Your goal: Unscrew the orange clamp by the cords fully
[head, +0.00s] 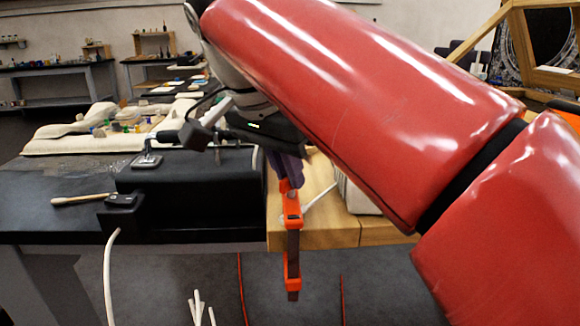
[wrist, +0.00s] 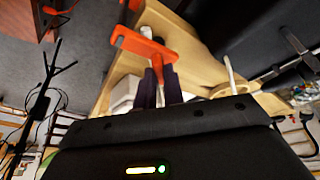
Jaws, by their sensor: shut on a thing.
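The orange clamp (head: 291,222) hangs upright at the front edge of the wooden board (head: 320,236), with a dark bar running down below the edge. It also shows in the wrist view (wrist: 140,43), with its orange stem between my fingers. My gripper (head: 286,175) is above the clamp, its dark purple fingers shut on the clamp's upper part; the fingers also show in the wrist view (wrist: 160,90). The exact contact is partly hidden by the fingers. White cords (head: 198,308) stand up near the floor, below and left of the clamp.
A black box-like device (head: 190,190) stands on the dark table left of the clamp. A wooden-handled brush or tool (head: 82,199) lies on that table. A white block (head: 355,195) sits on the board behind my red arm. Open floor shows below the table edge.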

